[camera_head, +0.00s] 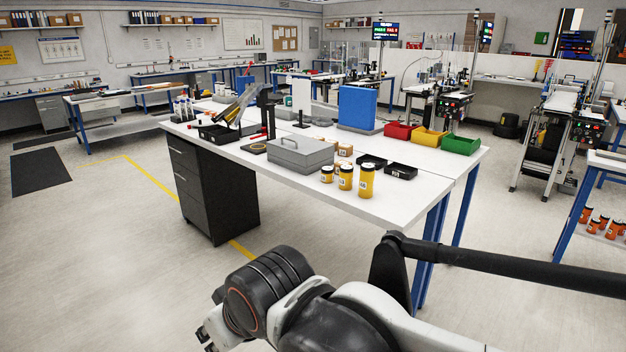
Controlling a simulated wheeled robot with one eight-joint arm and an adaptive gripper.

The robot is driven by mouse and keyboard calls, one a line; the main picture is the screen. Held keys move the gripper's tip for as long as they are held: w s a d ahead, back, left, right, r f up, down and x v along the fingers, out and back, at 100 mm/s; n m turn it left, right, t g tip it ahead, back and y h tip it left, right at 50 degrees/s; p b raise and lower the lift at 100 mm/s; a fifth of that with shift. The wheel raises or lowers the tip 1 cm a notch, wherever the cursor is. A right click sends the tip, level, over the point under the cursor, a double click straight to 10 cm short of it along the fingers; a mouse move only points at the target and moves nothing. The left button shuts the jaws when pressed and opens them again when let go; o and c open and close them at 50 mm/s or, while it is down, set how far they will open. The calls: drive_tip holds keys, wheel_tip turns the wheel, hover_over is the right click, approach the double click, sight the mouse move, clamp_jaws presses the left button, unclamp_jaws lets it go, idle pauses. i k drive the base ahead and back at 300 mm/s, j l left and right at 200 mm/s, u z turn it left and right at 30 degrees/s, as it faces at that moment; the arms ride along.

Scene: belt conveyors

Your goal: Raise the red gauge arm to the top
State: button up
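A black upright stand (266,112) with a flat foot is near the far left part of the white table (390,200). A small red bar (254,134) shows low beside this stand, close to the table top. It looks like the gauge's red arm, but it is too small to be sure. My gripper (207,337) is partly seen at the bottom, left of centre, in front of the table and well away from the stand. My own wrist hides most of it, and its fingers are unclear.
A grey case (300,156), yellow jars (366,181), black trays (401,171) and red, yellow and green bins (461,144) stand on the table. A black drawer cabinet (210,190) is under its left end.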

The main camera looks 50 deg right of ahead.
sight(263, 130)
drive_tip(key=i+j+z, duration=0.2)
drive_tip(key=z, duration=0.2)
drive_tip(key=i+j+z, duration=0.2)
drive_tip(key=z, duration=0.15)
drive_tip(key=i+j+z, duration=0.15)
drive_tip(key=j+z, duration=0.25)
drive_tip(key=l+z, duration=0.1)
drive_tip(key=z, duration=0.75)
